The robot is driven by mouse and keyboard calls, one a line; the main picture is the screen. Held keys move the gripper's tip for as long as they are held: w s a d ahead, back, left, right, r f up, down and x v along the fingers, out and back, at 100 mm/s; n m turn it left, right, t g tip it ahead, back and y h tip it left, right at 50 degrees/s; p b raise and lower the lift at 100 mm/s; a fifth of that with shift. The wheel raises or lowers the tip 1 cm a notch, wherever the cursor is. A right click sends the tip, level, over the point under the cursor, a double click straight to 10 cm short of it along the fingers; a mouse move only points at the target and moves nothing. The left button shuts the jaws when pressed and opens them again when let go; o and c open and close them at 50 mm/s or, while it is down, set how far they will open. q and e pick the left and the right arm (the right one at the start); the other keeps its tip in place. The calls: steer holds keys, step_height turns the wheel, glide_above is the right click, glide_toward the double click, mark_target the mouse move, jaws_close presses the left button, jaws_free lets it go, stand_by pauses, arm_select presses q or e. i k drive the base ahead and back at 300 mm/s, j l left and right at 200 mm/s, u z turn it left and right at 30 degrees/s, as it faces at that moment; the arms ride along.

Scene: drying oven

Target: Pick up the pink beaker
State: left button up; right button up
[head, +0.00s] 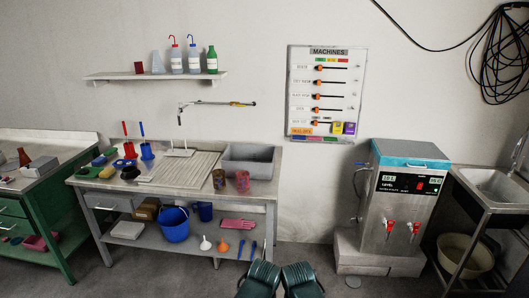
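Two small patterned beakers stand on the front right of the grey workbench in front of the grey basin: a left beaker (219,180) and a right beaker (242,181). Both show mixed reddish, orange and dark colours. I cannot tell which is the pink beaker. My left gripper (259,277) and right gripper (303,278) show as dark shapes side by side at the bottom centre, apart from the bench and beakers. Their fingers are not clear, so I cannot tell open from shut. I see nothing held.
The grey basin (250,160) sits behind the beakers; a drainboard (185,170) lies left of them. The lower shelf holds a blue bucket (174,226), funnels and pink gloves (238,223). A steel machine (404,205) stands right. Open floor separates bench and machine.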

mark_target(243, 181)
steer(key=i, duration=0.95)
